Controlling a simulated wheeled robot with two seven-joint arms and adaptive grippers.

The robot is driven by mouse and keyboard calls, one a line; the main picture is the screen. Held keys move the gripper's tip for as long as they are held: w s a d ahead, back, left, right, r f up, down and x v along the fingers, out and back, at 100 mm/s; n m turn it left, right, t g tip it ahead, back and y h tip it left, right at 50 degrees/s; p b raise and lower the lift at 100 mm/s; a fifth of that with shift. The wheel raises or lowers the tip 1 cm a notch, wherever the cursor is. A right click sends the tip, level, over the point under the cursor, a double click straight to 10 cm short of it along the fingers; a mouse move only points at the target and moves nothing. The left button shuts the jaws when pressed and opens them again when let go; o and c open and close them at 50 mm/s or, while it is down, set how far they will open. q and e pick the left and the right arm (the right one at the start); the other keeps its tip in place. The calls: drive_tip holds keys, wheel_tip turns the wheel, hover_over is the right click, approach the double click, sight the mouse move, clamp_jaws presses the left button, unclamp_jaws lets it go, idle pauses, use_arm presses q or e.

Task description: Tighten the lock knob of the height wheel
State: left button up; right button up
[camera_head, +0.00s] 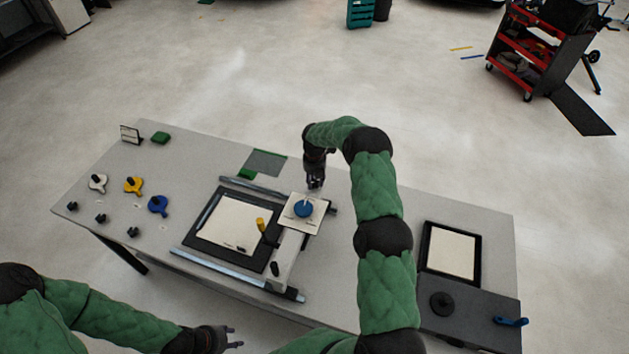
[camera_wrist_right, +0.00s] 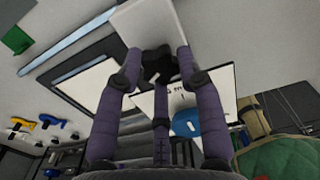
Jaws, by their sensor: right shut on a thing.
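The blue height wheel (camera_head: 304,208) sits on a white square plate on the gantry over the work table. It also shows, partly covered by fingers, in the right wrist view (camera_wrist_right: 187,123). My right gripper (camera_head: 315,184) points down just behind this plate. In the right wrist view its fingers close around a black lobed lock knob (camera_wrist_right: 158,64) beside a white part of the gantry. The knob is hidden in the head view. My left gripper (camera_head: 236,338) is at the front edge of the table, with its fingers apart and empty.
A black framed bed with a white sheet (camera_head: 232,222) lies under the gantry. A yellow-handled knob (camera_head: 261,225) stands on the gantry. White, yellow and blue (camera_head: 158,205) handled parts and several black knobs lie at left. A dark tray (camera_head: 452,250) is at right.

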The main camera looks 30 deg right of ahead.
drive_tip(key=m+b, duration=0.4)
drive_tip(key=b, duration=0.1)
drive_tip(key=m+b, duration=0.2)
drive_tip(key=shift+f, duration=0.25)
drive_tip(key=m+b, duration=0.3)
drive_tip(key=shift+m, duration=0.4)
drive_tip(key=m+b, duration=0.2)
drive_tip(key=m, duration=0.1)
drive_tip(key=shift+a+m, duration=0.1)
drive_tip(key=shift+m, duration=0.2)
drive_tip(key=m+b, duration=0.1)
drive_tip(key=m, duration=0.2)
drive_tip(key=shift+m, duration=0.4)
drive_tip(key=m+b, duration=0.1)
drive_tip(key=m, duration=0.2)
drive_tip(key=shift+r, duration=0.1)
drive_tip(key=shift+m+b, duration=0.45)
drive_tip(key=shift+m, duration=1.45)
drive_tip(key=o, duration=1.1)
drive_tip(key=shift+o, duration=0.2)
drive_tip(key=shift+r, duration=0.1)
